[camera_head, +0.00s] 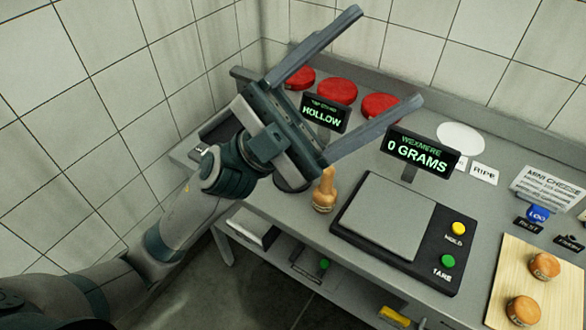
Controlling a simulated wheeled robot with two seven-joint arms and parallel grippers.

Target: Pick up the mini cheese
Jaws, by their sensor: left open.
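Two small orange-brown rounds, which look like mini cheeses, rest on a light wooden board (508,272) at the lower right. The upper round (544,265) and the lower round (523,310) stand apart from each other. A "MINI CHEESE" card (550,186) stands behind the board. My left gripper (388,56) is spread wide open and empty, raised over the back left of the table. It is far from the board. My right gripper is not in view.
A black scale (385,218) reading 0 GRAMS on its display (420,152) stands between gripper and board. Three red wheels (338,90) lie behind a HOLLOW display (323,117). A tan knobbed tool (324,192) stands left of the scale. Tiled walls close the back.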

